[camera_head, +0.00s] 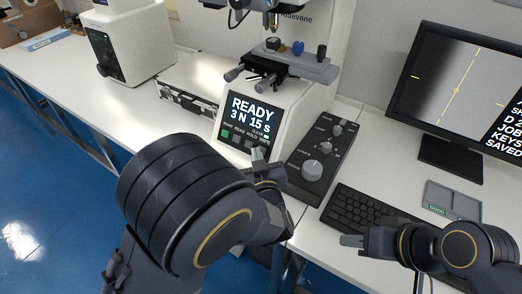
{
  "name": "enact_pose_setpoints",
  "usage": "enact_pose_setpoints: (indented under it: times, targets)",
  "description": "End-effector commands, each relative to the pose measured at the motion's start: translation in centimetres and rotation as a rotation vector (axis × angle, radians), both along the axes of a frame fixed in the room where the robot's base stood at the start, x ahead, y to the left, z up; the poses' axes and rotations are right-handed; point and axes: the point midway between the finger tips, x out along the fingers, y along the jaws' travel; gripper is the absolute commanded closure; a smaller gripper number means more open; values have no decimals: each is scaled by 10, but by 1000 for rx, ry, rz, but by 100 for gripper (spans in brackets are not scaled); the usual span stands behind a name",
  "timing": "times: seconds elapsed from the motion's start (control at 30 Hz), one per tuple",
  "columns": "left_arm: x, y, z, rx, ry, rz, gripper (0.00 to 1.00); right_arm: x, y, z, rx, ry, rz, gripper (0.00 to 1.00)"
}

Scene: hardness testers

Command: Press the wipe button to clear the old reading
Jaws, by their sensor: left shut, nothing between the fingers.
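The hardness tester (286,98) stands on the white bench, and its lit screen (251,115) reads "READY 3 N 15 S". A row of small buttons (236,139) lies below the screen; one at the left is green. Labels above them are small, and the rightmost seems to read "WIPE". My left gripper (259,154) is shut and empty, its tips at the right end of the button row. It covers part of that end, so I cannot tell whether it touches a button. My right gripper (352,241) is at the keyboard's front edge; its finger gap is unclear.
A black knob panel (314,168) sits just right of the tester. A keyboard (365,213), a grey tray (453,201) and a monitor (450,90) stand further right. A flat case (190,98) and another instrument (126,45) are at the left.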

Motion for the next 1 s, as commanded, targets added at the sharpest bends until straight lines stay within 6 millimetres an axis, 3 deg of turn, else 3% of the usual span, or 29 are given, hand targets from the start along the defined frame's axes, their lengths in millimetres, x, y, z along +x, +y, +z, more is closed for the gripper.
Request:
enact_pose_setpoints:
  times: [1.0]
  targets:
    - [7,-5,-5,1,1,0,100,0,0,-5,0,0,0,64]
